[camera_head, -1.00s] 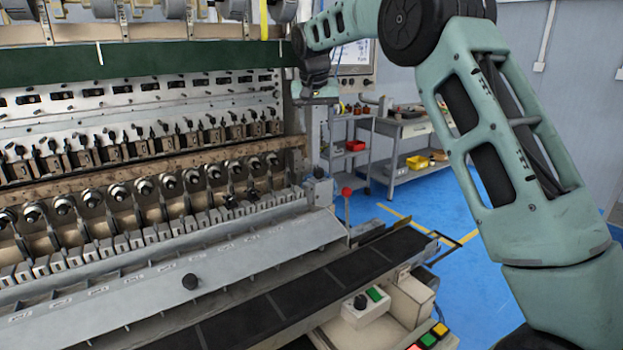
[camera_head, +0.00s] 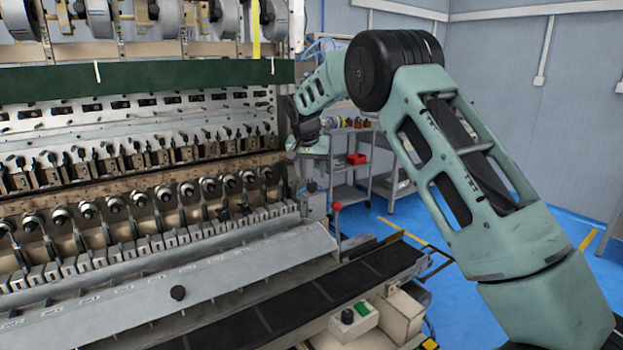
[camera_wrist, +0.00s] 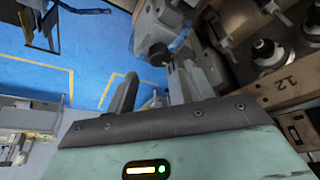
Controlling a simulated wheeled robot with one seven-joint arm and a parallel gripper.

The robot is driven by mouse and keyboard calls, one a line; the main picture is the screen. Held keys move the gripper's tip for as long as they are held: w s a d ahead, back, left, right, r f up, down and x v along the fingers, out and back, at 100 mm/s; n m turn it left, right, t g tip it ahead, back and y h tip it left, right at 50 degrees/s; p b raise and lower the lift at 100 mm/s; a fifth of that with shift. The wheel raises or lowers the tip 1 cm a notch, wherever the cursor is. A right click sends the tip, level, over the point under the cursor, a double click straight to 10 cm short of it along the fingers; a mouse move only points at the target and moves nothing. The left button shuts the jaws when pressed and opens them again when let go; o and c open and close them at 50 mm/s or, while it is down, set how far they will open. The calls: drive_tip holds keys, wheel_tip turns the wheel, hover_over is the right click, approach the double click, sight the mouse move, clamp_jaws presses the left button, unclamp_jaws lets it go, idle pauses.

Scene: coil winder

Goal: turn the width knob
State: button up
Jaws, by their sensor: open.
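My gripper (camera_head: 313,146) is at the right end of the coil winder (camera_head: 130,175) in the head view, its fingers too small to make out there. In the wrist view my gripper (camera_wrist: 155,84) shows two grey fingers spread apart with nothing between them. A dark round knob (camera_wrist: 158,54) on a grey fitting lies just beyond the fingertips, apparently not touched. It may be the width knob, but no label shows.
A red ball-topped lever (camera_head: 336,206) stands below my gripper. Another black knob (camera_head: 178,292) sits on the sloped front cover, and a control box (camera_head: 354,318) is at the front. A shelf cart (camera_head: 350,165) stands behind. Blue floor (camera_head: 400,225) is open at right.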

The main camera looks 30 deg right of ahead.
sight(312, 183)
drive_tip(key=shift+p+x, duration=0.3)
drive_tip(key=shift+x, duration=1.95)
drive_tip(key=c, duration=1)
drive_tip(key=shift+n, duration=0.4)
drive_tip(key=n, duration=0.1)
drive_tip(key=n+y, duration=0.1)
drive_tip(key=n, duration=0.1)
drive_tip(key=shift+s+d+n+t+y, duration=0.1)
drive_tip(key=shift+d+n+t+y, duration=0.05)
drive_tip(key=shift+n+t+y, duration=0.2)
drive_tip(key=n+y, duration=0.1)
drive_tip(key=n, duration=0.1)
drive_tip(key=n+y+p, duration=0.1)
drive_tip(key=n, duration=0.2)
drive_tip(key=shift+d+t+p, duration=0.1)
drive_tip(key=shift+t+p, duration=0.15)
drive_tip(key=shift+p, duration=0.05)
drive_tip(key=shift+n, duration=0.25)
